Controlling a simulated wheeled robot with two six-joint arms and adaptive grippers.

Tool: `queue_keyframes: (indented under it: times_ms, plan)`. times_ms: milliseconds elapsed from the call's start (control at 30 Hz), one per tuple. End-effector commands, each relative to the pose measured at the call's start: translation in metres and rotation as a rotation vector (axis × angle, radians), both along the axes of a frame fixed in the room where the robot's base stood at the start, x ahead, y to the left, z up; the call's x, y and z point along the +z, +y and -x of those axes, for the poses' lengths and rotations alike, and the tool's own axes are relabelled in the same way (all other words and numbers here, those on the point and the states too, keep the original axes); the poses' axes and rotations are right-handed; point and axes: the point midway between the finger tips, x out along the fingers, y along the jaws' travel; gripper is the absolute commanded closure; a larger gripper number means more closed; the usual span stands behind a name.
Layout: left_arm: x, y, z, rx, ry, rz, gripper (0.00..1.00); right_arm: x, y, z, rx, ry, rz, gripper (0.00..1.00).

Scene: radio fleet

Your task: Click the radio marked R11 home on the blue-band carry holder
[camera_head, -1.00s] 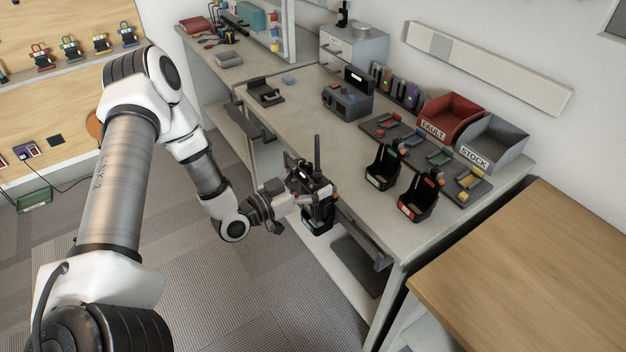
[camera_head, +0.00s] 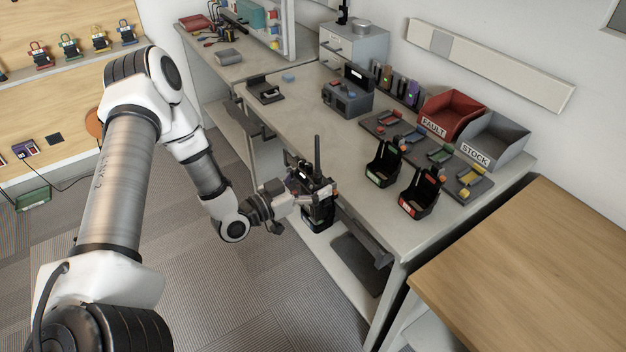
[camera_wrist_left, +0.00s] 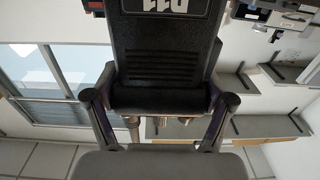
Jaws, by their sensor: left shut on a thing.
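The radio marked R11 (camera_head: 323,187) is black with an upright antenna. It is held in my left gripper (camera_head: 308,196), which is shut on it at the front edge of the bench. In the left wrist view the radio (camera_wrist_left: 162,50) fills the top middle between the two fingers (camera_wrist_left: 160,118), its R11 label upside down. Two other black holders, one with a green mark (camera_head: 383,166) and one with a red mark (camera_head: 419,193), stand empty to the right.
A red FAULT bin (camera_head: 452,113) and grey STOCK bin (camera_head: 492,138) stand at the back right. Small coloured parts lie on dark trays before them. A grey case (camera_head: 347,98) stands further left. The bench surface left of the holders is mostly clear.

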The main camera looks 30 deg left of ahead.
Motion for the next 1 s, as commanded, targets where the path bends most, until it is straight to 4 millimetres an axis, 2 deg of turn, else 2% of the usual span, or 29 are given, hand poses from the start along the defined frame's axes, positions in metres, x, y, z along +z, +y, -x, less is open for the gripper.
queue_keyframes:
  times_ms: [1000]
  plan:
    - [-0.02,-0.001,0.0,0.0,-0.001,0.0,0.73,-0.019,0.0,0.0,0.0,0.0,0.0,0.6]
